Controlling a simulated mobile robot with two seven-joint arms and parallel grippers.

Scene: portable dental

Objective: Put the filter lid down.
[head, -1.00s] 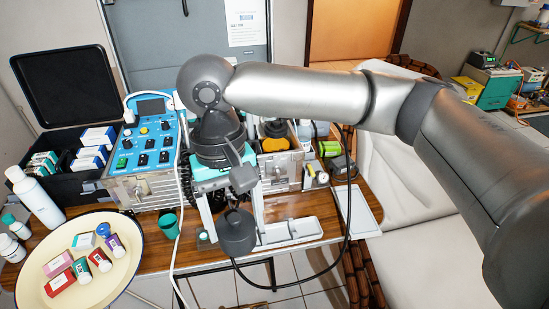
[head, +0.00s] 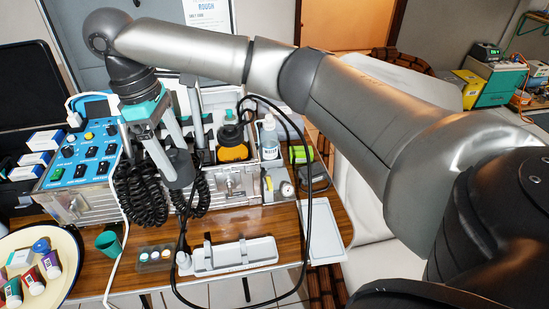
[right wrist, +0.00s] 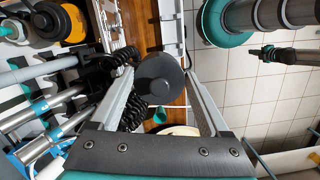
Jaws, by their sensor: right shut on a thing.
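My right gripper (head: 165,155) is shut on a dark grey round lid (head: 180,168). It holds the lid in the air, in front of the equipment case and beside the black coiled cords. In the right wrist view the lid (right wrist: 160,78) shows as a dark disc with a small centre knob, between the fingertips of my right gripper (right wrist: 157,80). An orange and black round unit (head: 232,148) stands in an open case to the right of the lid; it also shows in the right wrist view (right wrist: 72,22). My left gripper is not in view.
A blue control panel (head: 85,148) is left of the lid. A white instrument tray (head: 235,256), a small tray of pots (head: 155,258) and a green cup (head: 108,242) are near the front edge. Black hoses (head: 308,200) loop over the right side. Bare wood (head: 270,217) lies behind the white tray.

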